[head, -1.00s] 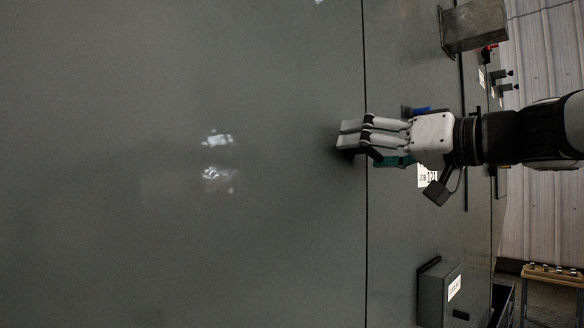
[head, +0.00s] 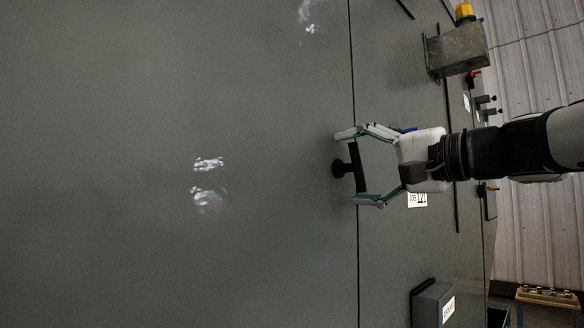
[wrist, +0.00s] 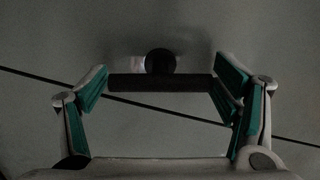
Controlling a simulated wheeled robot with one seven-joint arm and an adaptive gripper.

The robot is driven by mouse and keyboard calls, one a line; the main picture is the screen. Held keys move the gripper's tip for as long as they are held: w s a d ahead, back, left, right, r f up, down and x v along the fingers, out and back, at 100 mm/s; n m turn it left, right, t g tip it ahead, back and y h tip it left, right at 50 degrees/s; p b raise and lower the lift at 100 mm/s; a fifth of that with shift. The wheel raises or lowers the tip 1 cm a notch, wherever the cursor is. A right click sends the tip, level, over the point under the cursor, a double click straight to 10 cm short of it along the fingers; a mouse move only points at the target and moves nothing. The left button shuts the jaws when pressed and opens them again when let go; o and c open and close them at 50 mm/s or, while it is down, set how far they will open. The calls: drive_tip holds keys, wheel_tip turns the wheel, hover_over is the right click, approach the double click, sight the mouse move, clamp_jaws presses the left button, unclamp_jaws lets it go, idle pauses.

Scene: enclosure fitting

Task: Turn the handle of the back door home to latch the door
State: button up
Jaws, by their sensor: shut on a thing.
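The back door (head: 120,230) is a large flat grey panel filling the left of the head view. Its black T-shaped handle (head: 359,170) stands out from the panel near a dark seam, the bar running roughly along the seam in this view. My gripper (head: 356,167) has one finger at each end of the bar and is shut on it lengthwise. In the wrist view the handle's bar (wrist: 160,83) lies level between the two green-padded fingers, its round stem behind it. The seam crosses diagonally there. Any latch is hidden.
A grey metal box (head: 457,50) sticks out from the enclosure at upper right. Another labelled box (head: 434,303) is at lower right. A white label (head: 417,200) lies beside my gripper. A small wooden-topped stand (head: 548,297) is at the far lower right.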

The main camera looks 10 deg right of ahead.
drive_tip(key=shift+a+m+p, duration=0.1)
drive_tip(key=shift+m+p, duration=0.3)
drive_tip(key=shift+m, duration=1.3)
drive_tip(key=o, duration=1.1)
drive_tip(key=v, duration=1.2)
